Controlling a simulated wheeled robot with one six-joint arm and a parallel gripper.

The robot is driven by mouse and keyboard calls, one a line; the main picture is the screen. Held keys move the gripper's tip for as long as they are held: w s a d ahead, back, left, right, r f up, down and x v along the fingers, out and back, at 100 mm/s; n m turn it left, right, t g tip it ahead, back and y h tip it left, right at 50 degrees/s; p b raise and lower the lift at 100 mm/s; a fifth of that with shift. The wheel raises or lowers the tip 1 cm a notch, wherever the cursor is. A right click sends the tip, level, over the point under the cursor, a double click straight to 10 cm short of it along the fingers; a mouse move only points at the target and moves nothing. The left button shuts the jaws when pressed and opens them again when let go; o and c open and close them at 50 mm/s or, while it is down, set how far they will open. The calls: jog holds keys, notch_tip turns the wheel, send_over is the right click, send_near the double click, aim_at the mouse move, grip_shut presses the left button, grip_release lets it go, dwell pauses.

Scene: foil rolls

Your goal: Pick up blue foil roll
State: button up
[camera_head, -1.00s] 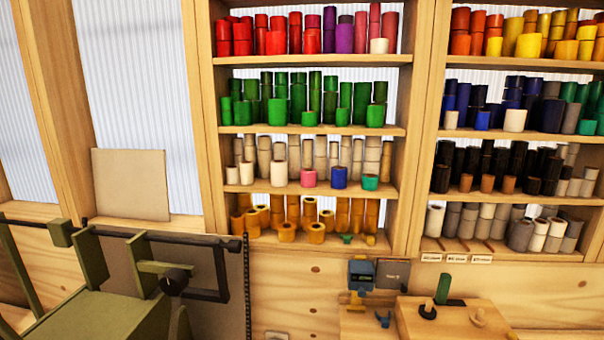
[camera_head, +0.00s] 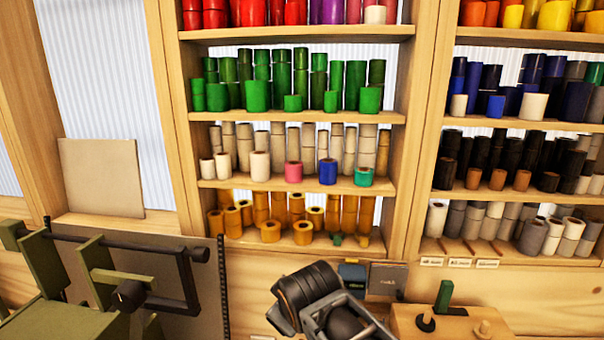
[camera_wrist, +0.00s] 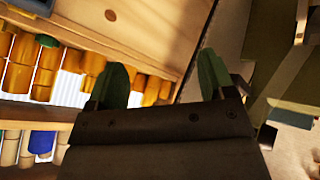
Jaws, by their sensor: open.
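A short blue foil roll (camera_head: 328,171) stands upright on the third shelf of the middle rack, between a pink roll (camera_head: 293,172) and a teal roll (camera_head: 364,176). A blue roll, likely the same one, shows at the lower left of the wrist view (camera_wrist: 42,142). My gripper (camera_wrist: 160,78) is open and empty, with two green fingertips wide apart. It is clear of the blue roll. In the head view my dark arm shows below the rack; the fingertips cannot be made out there.
Cream rolls (camera_head: 260,165) stand around the blue roll. Orange-yellow rolls (camera_head: 270,231) fill the shelf below; green rolls (camera_head: 257,95) stand above. Other blue rolls (camera_head: 496,106) are on the right rack. A wooden block (camera_head: 450,320) and green machine (camera_head: 60,270) are lower down.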

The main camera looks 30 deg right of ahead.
jog(key=w+d+r+n+t+h+b, duration=0.25)
jog(key=w+d+r+n+h, duration=0.2)
jog(key=d+r+n, duration=0.45)
jog(key=n+t+h+b, duration=0.25)
jog(key=n+t, duration=0.25)
jog(key=n, duration=1.1)
send_near(329, 165)
jog(key=x, duration=0.5)
jog(key=shift+w+d+f, duration=0.1)
jog(key=shift+w+f, duration=0.05)
jog(key=shift+f, duration=0.1)
jog(key=shift+r+x, duration=0.1)
jog(key=shift+x, duration=1.6)
jog(key=shift+r+x, duration=0.15)
jog(key=shift+x, duration=1.55)
jog(key=c, duration=1)
